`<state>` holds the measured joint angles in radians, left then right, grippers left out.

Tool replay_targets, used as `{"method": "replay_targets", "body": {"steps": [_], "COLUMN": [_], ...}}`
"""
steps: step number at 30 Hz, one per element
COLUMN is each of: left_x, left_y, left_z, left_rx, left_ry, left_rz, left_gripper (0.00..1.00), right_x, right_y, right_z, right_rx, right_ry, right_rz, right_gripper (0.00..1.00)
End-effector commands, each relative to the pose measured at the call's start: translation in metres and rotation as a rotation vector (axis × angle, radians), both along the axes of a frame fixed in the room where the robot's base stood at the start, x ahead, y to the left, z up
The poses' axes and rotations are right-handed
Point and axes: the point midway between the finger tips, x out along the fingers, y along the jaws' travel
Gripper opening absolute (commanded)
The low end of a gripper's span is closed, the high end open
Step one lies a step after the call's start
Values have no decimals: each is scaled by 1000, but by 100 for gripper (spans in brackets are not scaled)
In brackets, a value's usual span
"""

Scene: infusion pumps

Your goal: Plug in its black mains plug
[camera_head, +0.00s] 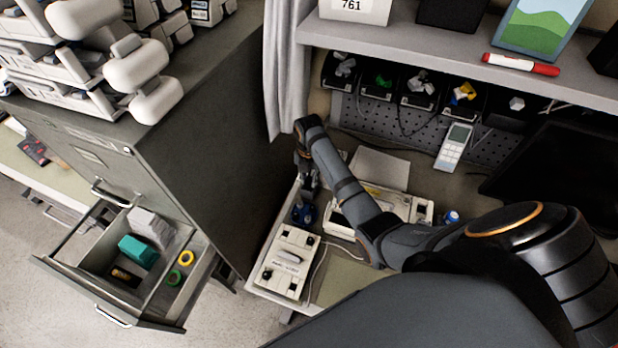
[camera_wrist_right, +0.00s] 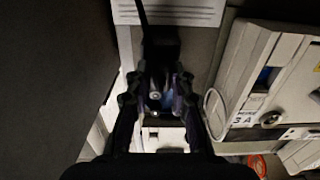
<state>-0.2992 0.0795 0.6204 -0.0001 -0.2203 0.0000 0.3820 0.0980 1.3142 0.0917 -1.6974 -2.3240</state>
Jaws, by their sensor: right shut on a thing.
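My right gripper (camera_head: 308,185) reaches down between the dark cabinet and the white pump (camera_head: 385,205) on the desk. In the right wrist view its fingers (camera_wrist_right: 158,95) are closed on a dark block with a cord running up from it, which looks like the black mains plug (camera_wrist_right: 160,48). The plug is too small and dark to make out in the head view. The white pump also shows in the right wrist view (camera_wrist_right: 262,70). My left gripper is out of view.
The grey cabinet (camera_head: 205,150) stands close left of my right gripper, with an open drawer (camera_head: 75,255) below. A blue object (camera_head: 304,213) sits beside the white box. A shelf (camera_head: 420,45) overhangs the desk's back. A dark monitor (camera_head: 560,175) stands right.

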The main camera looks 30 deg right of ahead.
Motion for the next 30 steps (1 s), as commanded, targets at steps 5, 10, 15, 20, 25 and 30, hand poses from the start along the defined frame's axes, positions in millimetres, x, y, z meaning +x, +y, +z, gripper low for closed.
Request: {"method": "replay_targets", "body": {"steps": [5,10,15,20,25,30], "left_x": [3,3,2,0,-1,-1], "left_y": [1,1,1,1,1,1], "left_z": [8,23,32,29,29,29], "left_rx": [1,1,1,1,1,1], "left_ry": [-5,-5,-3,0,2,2], "left_rz": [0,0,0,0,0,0], "left_gripper": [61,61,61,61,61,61], "right_x": [0,0,0,1,0,0], "right_y": [0,0,0,0,0,0], "right_z": [7,20,30,41,50,50], "right_rx": [0,0,0,0,1,0], "right_ry": [0,-1,-1,-1,-1,0], "right_rz": [0,0,0,0,0,0], "right_gripper": [0,0,0,0,0,0]}}
